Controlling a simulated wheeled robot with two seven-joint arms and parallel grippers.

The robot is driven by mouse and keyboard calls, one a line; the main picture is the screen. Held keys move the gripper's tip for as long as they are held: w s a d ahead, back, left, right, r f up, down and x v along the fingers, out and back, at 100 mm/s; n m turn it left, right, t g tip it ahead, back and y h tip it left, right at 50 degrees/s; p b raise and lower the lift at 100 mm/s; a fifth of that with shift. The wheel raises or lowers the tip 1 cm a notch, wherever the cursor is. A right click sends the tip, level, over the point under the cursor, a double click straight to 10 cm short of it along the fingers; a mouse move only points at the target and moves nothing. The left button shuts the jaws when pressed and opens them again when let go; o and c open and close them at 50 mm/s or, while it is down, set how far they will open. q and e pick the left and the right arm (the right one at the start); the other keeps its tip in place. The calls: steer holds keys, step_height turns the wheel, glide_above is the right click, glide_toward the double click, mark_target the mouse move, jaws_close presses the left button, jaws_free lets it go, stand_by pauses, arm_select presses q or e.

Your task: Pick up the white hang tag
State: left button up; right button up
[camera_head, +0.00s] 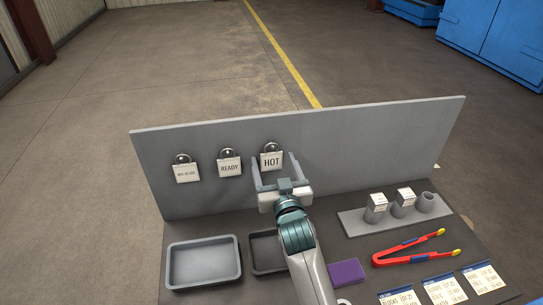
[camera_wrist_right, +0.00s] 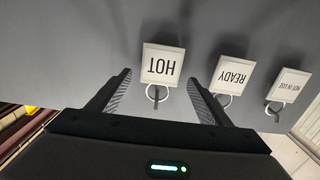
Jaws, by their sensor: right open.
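Three white hang tags hang from hooks on the upright grey board (camera_head: 350,140). The tag reading HOT (camera_head: 271,161) is rightmost in the head view, the READY tag (camera_head: 229,168) is in the middle, and the tag that reads NOT IN USE (camera_head: 186,173) is leftmost. My right gripper (camera_head: 271,170) is open at the HOT tag, with one finger toward each side of it. In the right wrist view the HOT tag (camera_wrist_right: 163,65) appears upside down just beyond and between the open fingertips (camera_wrist_right: 160,78), with its ring and hook below it. I see no contact. My left gripper is out of view.
The READY tag (camera_wrist_right: 231,75) hangs close beside one finger. On the table are a grey tray (camera_head: 204,244), a dark tray (camera_head: 256,271) partly behind my arm, a purple block (camera_head: 346,272), red tongs (camera_head: 408,246), a holder with cups (camera_head: 360,222) and several printed cards (camera_head: 444,290).

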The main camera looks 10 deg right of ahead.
steer(key=shift+w, duration=0.75)
steer(key=shift+c, duration=0.4)
steer(key=c, duration=1)
steer(key=shift+c, duration=0.2)
steer(key=shift+r, duration=0.15)
steer(key=shift+r+b, duration=0.4)
steer(key=shift+r, duration=0.15)
steer(key=s+b, duration=0.4)
steer(key=s, duration=1.4)
steer(key=shift+b, duration=0.35)
